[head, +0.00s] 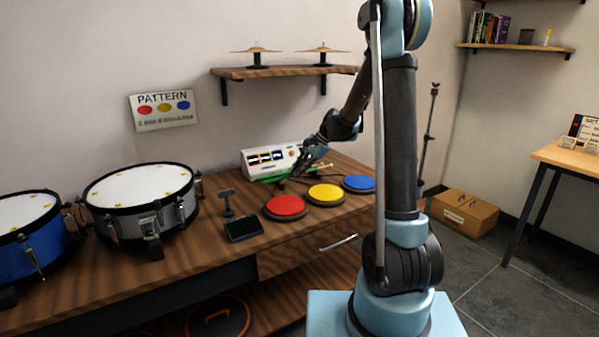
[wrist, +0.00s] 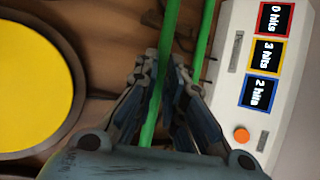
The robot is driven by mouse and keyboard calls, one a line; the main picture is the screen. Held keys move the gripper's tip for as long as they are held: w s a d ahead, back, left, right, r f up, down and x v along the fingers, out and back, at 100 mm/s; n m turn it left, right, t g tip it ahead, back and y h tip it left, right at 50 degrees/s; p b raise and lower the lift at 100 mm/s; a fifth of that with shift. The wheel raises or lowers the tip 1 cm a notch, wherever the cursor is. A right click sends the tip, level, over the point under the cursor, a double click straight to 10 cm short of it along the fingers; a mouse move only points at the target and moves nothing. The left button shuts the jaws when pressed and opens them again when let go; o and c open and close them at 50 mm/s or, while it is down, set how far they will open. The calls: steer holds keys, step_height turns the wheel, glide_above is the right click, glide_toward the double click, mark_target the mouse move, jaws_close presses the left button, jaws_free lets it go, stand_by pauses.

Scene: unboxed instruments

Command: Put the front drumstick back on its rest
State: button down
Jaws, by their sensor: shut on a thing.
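The front drumstick (wrist: 172,30) is a green stick running between my gripper's fingers in the wrist view. It looks thicker, so nearer to the camera, than a second green drumstick (wrist: 207,28) lying beside it toward the white box. My gripper (wrist: 166,68) is shut on the front stick. In the head view my gripper (head: 302,168) is low over the back of the table, in front of the white box, with green drumstick (head: 272,178) showing to its left. The rest is not clear in either view; I cannot tell whether the held stick touches it.
The white box (head: 270,160) shows 0, 3 and 2 hits on its screens. Red (head: 285,205), yellow (head: 326,193) and blue (head: 358,183) pads lie in front. A cymbal shelf (head: 285,72) hangs above.

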steer(key=shift+f, duration=0.75)
stand_by(0.3)
steer(key=c, duration=1.6)
jaws_free()
steer(key=shift+r, duration=0.15)
steer(key=v, duration=1.1)
steer(key=shift+d+r, duration=0.2)
steer(key=shift+d, duration=0.1)
